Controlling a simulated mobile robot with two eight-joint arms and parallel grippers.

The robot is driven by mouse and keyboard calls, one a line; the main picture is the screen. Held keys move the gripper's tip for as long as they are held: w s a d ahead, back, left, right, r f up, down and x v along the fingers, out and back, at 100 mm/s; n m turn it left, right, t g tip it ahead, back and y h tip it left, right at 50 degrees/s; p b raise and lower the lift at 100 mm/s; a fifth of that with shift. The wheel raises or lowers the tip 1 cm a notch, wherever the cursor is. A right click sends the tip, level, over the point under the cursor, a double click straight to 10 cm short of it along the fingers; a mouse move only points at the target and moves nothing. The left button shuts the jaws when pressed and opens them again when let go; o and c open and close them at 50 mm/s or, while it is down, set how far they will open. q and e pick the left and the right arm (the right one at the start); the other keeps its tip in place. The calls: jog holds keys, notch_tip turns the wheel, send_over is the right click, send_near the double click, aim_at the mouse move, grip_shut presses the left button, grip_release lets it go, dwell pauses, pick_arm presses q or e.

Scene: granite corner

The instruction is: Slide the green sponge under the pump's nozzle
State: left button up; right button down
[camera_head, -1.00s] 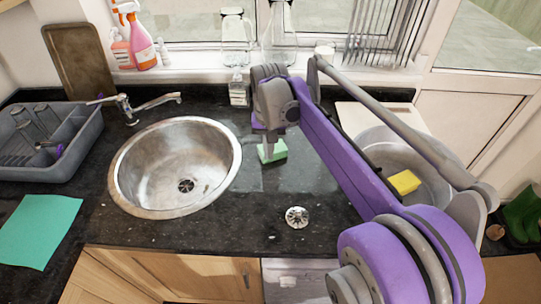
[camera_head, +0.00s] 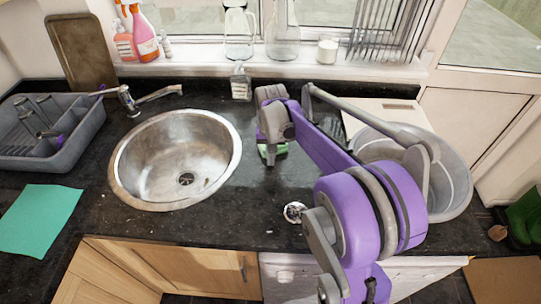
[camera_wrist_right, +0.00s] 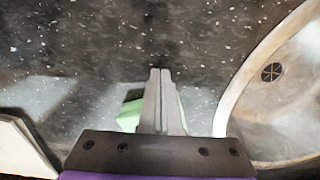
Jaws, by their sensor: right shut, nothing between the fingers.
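The green sponge (camera_head: 281,149) lies on the dark counter right of the sink, partly hidden by my right gripper. In the right wrist view the sponge (camera_wrist_right: 130,113) shows left of the fingers and is partly covered by them. The clear pump bottle (camera_head: 240,86) stands at the back of the counter, behind and left of the sponge; its nozzle is too small to make out. My right gripper (camera_head: 270,163) is shut and empty, pointing down at the sponge's near side. Whether it touches the sponge cannot be told. My left gripper is not in view.
The round steel sink (camera_head: 122,190) is left of the sponge. A metal strainer (camera_head: 294,212) lies nearer the front edge. A grey tub (camera_head: 458,180) and pale board (camera_head: 360,108) are at the right. Counter between sponge and bottle looks clear.

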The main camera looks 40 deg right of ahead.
jog(key=shift+w+d, duration=0.65)
jog(key=shift+w, duration=0.2)
jog(key=shift+s, duration=0.1)
jog(key=w+d, duration=0.2)
jog(key=w, duration=0.1)
jog(key=w+d, duration=0.3)
jog(key=shift+w+p, duration=0.2)
jog(key=shift+p, duration=0.2)
jog(key=shift+s, duration=0.1)
